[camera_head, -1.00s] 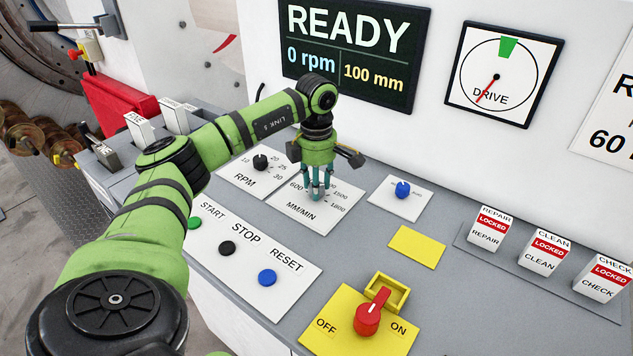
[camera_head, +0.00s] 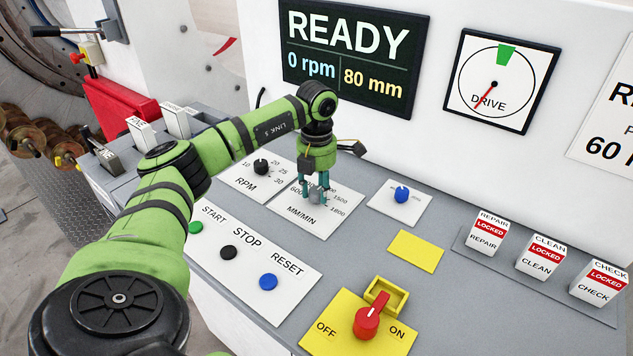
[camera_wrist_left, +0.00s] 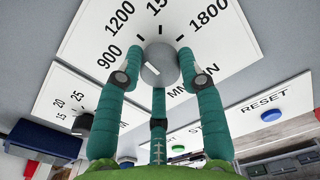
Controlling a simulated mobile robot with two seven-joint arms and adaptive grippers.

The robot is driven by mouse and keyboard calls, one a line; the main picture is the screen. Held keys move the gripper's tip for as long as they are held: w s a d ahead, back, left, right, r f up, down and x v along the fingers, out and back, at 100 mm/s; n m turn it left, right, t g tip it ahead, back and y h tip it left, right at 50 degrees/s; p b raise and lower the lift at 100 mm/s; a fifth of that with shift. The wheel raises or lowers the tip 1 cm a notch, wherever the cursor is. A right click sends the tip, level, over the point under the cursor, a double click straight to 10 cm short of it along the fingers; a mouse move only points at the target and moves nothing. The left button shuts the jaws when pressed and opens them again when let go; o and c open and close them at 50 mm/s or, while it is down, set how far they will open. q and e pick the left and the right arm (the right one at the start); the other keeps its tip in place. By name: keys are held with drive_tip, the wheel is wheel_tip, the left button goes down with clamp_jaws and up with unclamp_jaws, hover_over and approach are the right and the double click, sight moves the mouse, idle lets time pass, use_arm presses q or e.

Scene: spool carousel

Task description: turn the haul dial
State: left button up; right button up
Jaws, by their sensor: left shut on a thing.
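The MM/MIN dial, which I take as the haul dial, is a round grey knob (camera_wrist_left: 160,64) with a pale pointer mark. It stands on a white plate (camera_head: 305,228) marked from 600 to 1800. My left gripper (camera_head: 315,196) points down over this plate. In the left wrist view, its teal fingers (camera_wrist_left: 160,80) are shut around the knob. In the head view the fingers hide part of the knob. My right gripper is not in view.
The black RPM dial (camera_head: 261,166) is just left and the blue dial (camera_head: 402,194) right of the gripper. START, STOP and RESET buttons (camera_head: 229,252) lie in front. A red OFF/ON switch (camera_head: 367,320) is nearer. The screen (camera_head: 352,55) reads READY, 0 rpm, 80 mm.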

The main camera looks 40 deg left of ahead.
sight(317, 191)
use_arm(q)
drive_tip(key=shift+f+n, duration=0.1)
drive_tip(key=shift+n, duration=0.3)
drive_tip(key=o, duration=1.2)
drive_tip(key=shift+c, duration=0.2)
wheel_tip(317, 191, up, 12)
